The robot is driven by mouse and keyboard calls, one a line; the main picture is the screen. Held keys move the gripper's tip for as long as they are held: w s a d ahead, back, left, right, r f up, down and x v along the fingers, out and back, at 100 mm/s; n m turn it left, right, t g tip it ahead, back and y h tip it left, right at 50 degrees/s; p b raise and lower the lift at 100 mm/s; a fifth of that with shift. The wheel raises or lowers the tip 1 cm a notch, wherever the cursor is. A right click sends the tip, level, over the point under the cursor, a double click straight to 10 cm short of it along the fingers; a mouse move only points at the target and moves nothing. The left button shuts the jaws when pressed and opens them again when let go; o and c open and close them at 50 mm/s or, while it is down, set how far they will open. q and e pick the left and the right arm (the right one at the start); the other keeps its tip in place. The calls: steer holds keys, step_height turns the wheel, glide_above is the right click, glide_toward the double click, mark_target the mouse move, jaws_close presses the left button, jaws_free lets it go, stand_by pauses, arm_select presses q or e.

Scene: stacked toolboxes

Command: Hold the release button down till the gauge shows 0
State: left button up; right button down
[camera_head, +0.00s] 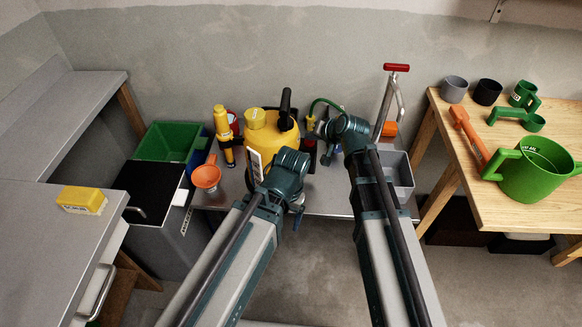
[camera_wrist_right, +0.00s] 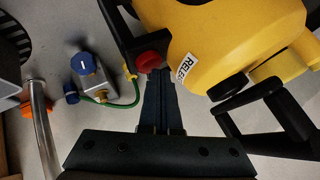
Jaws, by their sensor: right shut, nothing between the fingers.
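The yellow tank (camera_head: 283,140) stands on the grey bench, and it also shows in the right wrist view (camera_wrist_right: 235,45) with a partly visible white label (camera_wrist_right: 186,66) starting "RELE". The red button (camera_wrist_right: 149,62) is beside that label. My right gripper (camera_wrist_right: 158,75) is shut and empty, its tips at the button's edge; I cannot tell whether they press it. In the head view my right gripper is hidden behind its wrist. My left arm reaches in front of the tank; its fingers cannot be made out. No gauge reading is legible.
A blue-knobbed box (camera_wrist_right: 88,70) with a green hose stands beside the tank. A wooden table (camera_head: 500,205) stands right.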

mark_target(311, 143)
steer(key=shift+r+p, duration=0.35)
steer(key=shift+r, duration=0.2)
steer(key=shift+r, duration=0.1)
step_height(311, 143, up, 5)
steer(key=p, duration=0.5)
steer(key=s+d+f+n+g+h+p, duration=0.1)
steer(key=s+d+n+g+h, duration=0.1)
steer(key=s, duration=0.6)
steer(key=s+d+f+n+g+h+p, duration=0.1)
steer(key=s+g+h, duration=0.1)
steer(key=s, duration=0.7)
steer(key=s+d+f+n+g+h+p, duration=0.1)
steer(key=s+d+n+g+h, duration=0.1)
steer(key=s, duration=0.6)
steer(key=shift+s+d+n+g+h+p, duration=0.3)
steer(key=shift+s+g+h, duration=0.1)
steer(key=shift+g, duration=0.5)
